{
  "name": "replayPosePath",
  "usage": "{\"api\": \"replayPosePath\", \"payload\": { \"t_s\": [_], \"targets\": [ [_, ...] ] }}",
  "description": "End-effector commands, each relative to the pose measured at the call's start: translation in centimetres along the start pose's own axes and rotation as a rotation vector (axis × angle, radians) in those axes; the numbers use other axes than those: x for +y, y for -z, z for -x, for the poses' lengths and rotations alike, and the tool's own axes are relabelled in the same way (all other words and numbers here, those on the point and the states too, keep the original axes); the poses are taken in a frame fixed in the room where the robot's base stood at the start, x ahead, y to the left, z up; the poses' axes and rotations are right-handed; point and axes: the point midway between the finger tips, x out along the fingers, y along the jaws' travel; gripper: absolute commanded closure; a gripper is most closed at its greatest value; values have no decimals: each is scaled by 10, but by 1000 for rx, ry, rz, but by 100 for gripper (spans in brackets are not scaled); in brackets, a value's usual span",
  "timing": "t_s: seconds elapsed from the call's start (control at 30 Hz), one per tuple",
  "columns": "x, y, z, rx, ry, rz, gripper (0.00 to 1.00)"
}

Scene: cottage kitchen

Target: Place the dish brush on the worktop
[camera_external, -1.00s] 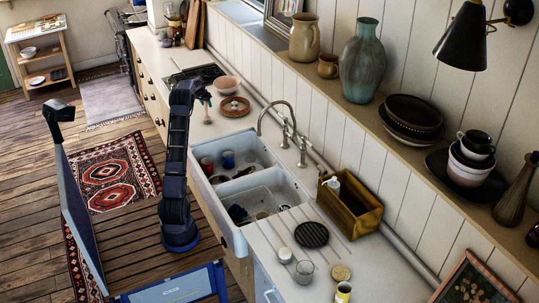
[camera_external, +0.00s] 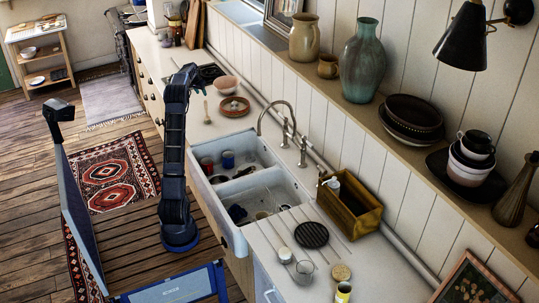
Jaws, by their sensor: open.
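The dish brush (camera_external: 206,108), a small thin light-coloured thing, appears to be on the worktop (camera_external: 222,124), left of a brown dish. It is too small to tell its exact pose. My gripper (camera_external: 191,73) is at the top of my raised arm, above and to the left of the brush and apart from it. It is open and empty. Its fingers are small and dark against the dark hob, so their detail is hard to make out.
A pink bowl (camera_external: 227,84) and a brown dish (camera_external: 234,106) stand near the brush. The double sink (camera_external: 236,165) in front holds cups and other items. A tap (camera_external: 289,120) rises behind it. Bare worktop lies between the brush and the sink.

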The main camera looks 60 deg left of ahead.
Motion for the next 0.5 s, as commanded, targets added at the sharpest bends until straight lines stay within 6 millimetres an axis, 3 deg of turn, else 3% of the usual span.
{"api": "replayPosePath", "payload": {
  "t_s": [0.33,0.43,0.5],
  "targets": [
    [2,0,5,0,-1,-1,57],
    [19,3,13,2,-5,-10,57],
    [45,5,26,3,-13,-24,57]
  ]
}}
